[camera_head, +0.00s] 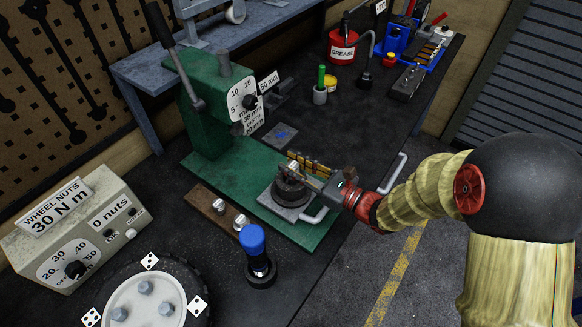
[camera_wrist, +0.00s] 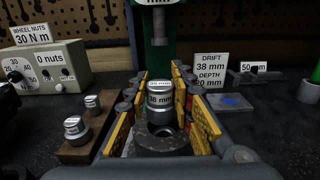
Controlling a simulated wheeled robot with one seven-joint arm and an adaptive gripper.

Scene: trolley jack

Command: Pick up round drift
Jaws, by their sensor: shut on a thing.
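The round drift (camera_wrist: 160,102), a silver cylinder marked 38 mm, stands upright between my gripper's yellow-padded fingers in the wrist view. My gripper (camera_wrist: 163,108) is shut on it. The drift's lower part sits at a dark round ring (camera_wrist: 163,142); I cannot tell whether it is clear of the ring. In the head view my gripper (camera_head: 298,172) is over the dark ring on a grey plate (camera_head: 309,212), at the front of the green press base. The fingers partly hide the drift there.
A wooden block (camera_head: 208,212) with two smaller silver pieces lies to the left. A blue-topped tool (camera_head: 254,245) stands in front. A wheel (camera_head: 150,300) and a nut-torque box (camera_head: 75,235) are at lower left.

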